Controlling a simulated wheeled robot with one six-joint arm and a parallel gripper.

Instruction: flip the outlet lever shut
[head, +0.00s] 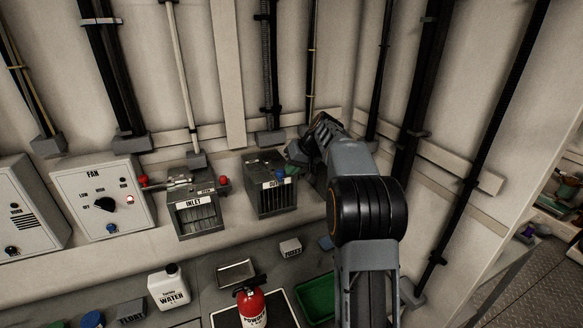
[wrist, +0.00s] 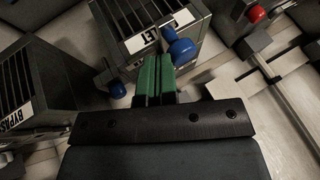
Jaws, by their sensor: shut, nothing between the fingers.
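The outlet box (head: 268,192) is a grey vented unit in the middle of the head view, its label partly covered. Its lever has blue ends; one blue knob (head: 281,174) shows at the box's upper right. In the wrist view the box (wrist: 118,25) is at the top, with a larger blue knob (wrist: 182,50) by the label and another blue end (wrist: 117,90) lower left. My gripper (wrist: 152,78) has green fingers, shut and empty, close beside the larger knob. I cannot tell whether they touch it. The lever's bar is mostly hidden.
The inlet box (head: 197,213) with red lever ends stands left of the outlet box. A bypass box (wrist: 40,95) is at the wrist view's left. The fan panel (head: 103,200) is farther left. A fire extinguisher (head: 252,305) and water jug (head: 168,290) stand below.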

